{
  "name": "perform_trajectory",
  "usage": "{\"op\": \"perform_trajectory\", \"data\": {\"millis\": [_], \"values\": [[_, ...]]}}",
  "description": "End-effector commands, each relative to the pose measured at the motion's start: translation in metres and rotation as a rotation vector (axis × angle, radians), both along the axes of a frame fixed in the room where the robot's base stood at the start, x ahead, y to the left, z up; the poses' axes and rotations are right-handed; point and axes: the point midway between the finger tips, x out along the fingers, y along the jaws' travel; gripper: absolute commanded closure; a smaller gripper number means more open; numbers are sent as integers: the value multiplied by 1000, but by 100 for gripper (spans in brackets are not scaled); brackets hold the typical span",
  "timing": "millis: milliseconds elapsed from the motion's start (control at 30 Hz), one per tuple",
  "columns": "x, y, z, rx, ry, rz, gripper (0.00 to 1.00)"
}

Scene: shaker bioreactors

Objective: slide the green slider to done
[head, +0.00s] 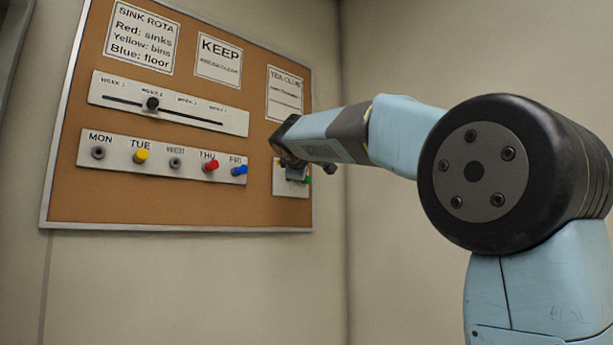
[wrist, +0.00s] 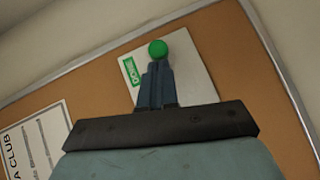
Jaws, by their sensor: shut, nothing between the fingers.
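The green slider is a round green knob (wrist: 158,48) on a white plate (wrist: 199,66) in the wrist view. A green label (wrist: 129,70) with small lettering, which seems to read DONE, sits on the plate left of the knob. My gripper (wrist: 158,66) is shut and empty, its fingertips right at the lower edge of the knob; I cannot tell if they touch it. In the head view my gripper (head: 295,174) covers much of the white plate (head: 290,189), and only a bit of green (head: 309,180) shows beside it. The slider's track is hidden.
The cork board (head: 190,215) also carries a week slider strip (head: 215,116) with a black knob (head: 152,104), a weekday peg strip (head: 120,155) with coloured pegs, and paper notices (head: 284,95). A metal frame edges the board. The wall right of it is bare.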

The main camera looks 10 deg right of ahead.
Motion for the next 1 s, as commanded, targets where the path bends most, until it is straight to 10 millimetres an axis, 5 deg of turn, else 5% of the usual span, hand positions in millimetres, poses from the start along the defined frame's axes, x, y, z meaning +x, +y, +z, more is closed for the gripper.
{"op": "perform_trajectory", "data": {"millis": [367, 633, 1000], "values": [[1, -3, -1, -2, 4, -12, 100], [-12, 31, 11, -2, -3, -8, 100], [-80, 50, 25, -2, -4, -9, 100]]}}
